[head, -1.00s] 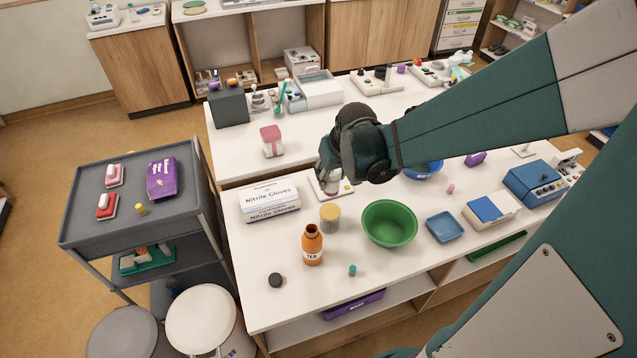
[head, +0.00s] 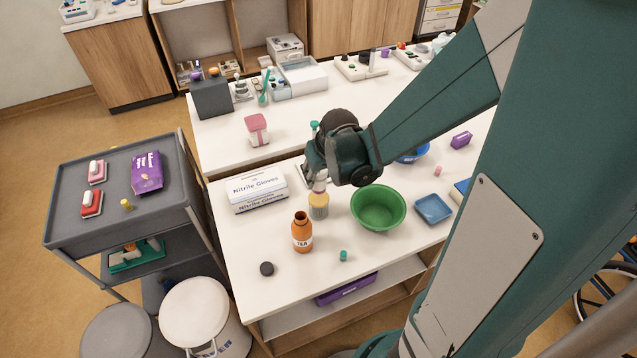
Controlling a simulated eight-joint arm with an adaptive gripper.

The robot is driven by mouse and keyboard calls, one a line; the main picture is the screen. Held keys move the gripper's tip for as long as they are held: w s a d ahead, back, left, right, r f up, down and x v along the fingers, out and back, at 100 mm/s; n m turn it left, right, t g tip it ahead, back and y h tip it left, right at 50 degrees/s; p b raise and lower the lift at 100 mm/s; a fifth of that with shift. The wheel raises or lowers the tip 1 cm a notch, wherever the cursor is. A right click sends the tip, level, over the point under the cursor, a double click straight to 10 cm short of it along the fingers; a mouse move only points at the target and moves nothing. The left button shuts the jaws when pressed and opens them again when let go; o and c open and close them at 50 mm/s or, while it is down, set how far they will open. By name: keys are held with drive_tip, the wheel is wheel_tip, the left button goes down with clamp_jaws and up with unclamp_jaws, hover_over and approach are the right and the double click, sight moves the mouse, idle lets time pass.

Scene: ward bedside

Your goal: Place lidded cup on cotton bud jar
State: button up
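A small jar with a yellow top and a greyish ribbed side, which looks like the cotton bud jar (head: 319,207), stands upright on the white table behind the orange tea bottle. My gripper (head: 318,180) points down right above this jar. A small pale shape shows between the gripper and the yellow top; I cannot tell whether it is the fingertips or part of a held cup. The fingers are mostly hidden by the wrist, so their opening cannot be seen. I cannot pick out the lidded cup with certainty.
The orange tea bottle (head: 302,233) stands close in front of the jar. A green bowl (head: 378,208) is to its right, glove boxes (head: 257,190) to its left. A pink-topped container (head: 257,129) stands farther back.

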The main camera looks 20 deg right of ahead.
sight(319, 183)
drive_tip(key=shift+f, duration=0.1)
drive_tip(key=shift+f, duration=2)
drive_tip(key=shift+f+b, duration=0.15)
drive_tip(key=shift+b, duration=0.25)
drive_tip(key=o, duration=1)
drive_tip(key=shift+r, duration=0.3)
drive_tip(key=shift+p+v, duration=0.85)
drive_tip(key=shift+v, duration=5)
drive_tip(key=shift+s, duration=0.1)
